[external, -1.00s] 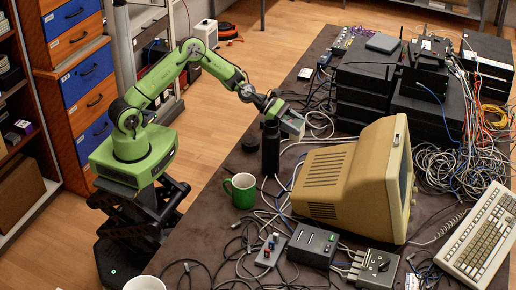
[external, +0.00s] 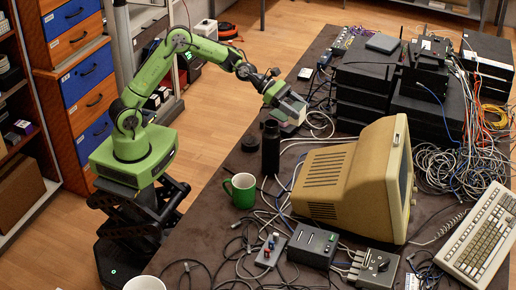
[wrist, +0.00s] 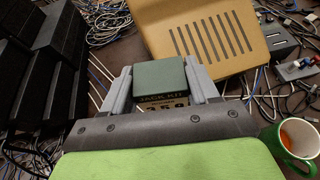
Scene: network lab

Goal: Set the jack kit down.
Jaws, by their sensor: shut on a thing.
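The jack kit (wrist: 160,84) is a small box with a grey-green top and a tan label reading "JACK KIT". My gripper (wrist: 160,86) is shut on it, with one grey finger on each side. In the external view my gripper (external: 291,112) holds the jack kit (external: 284,116) over the left side of the dark table (external: 215,225), behind the black bottle. The kit looks to be above the table, but the gap under it is hard to judge.
A black bottle (external: 270,148) and a green mug (external: 241,190) stand near the kit. A beige monitor (external: 345,180) is to the right, with loose cables around it. Stacked black boxes (external: 370,80) stand farther back. The table's left strip is fairly clear.

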